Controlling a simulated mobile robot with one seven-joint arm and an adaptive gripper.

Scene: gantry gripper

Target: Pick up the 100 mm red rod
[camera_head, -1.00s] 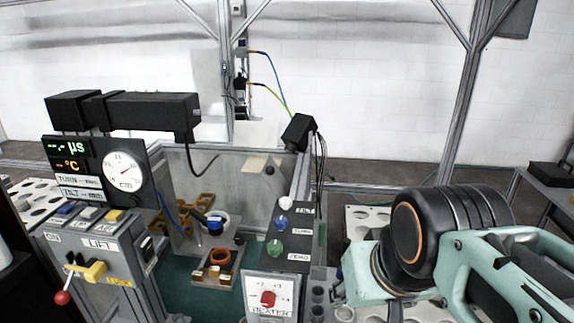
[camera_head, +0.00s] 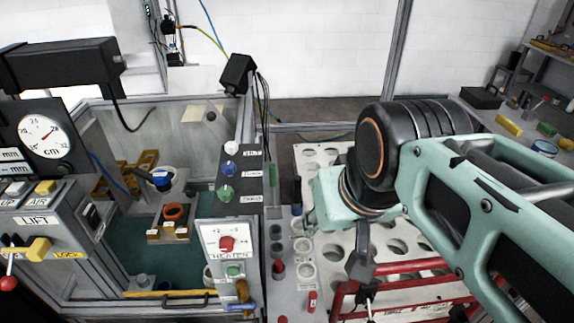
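My gripper (camera_head: 362,272) points down over the white perforated board, in the lower middle of the head view. Its dark finger parts are small and partly overlapped, so I cannot tell if they are open or shut. Long red bars (camera_head: 408,267) lie below and right of it, partly hidden by my arm; I cannot tell if they are loose rods or a frame. A short red piece (camera_head: 278,268) stands in the narrow strip of holders left of the gripper. Another short red piece with a pale label (camera_head: 312,301) is near the bottom. No readable length marks which is 100 mm.
The white board (camera_head: 312,170) with round holes lies under my arm. The control bench with the lift panel (camera_head: 38,220), heater panel (camera_head: 227,241) and clear-walled tank stands left. A black camera-like box (camera_head: 237,74) rises at the tank's corner. A cluttered table (camera_head: 550,115) is at far right.

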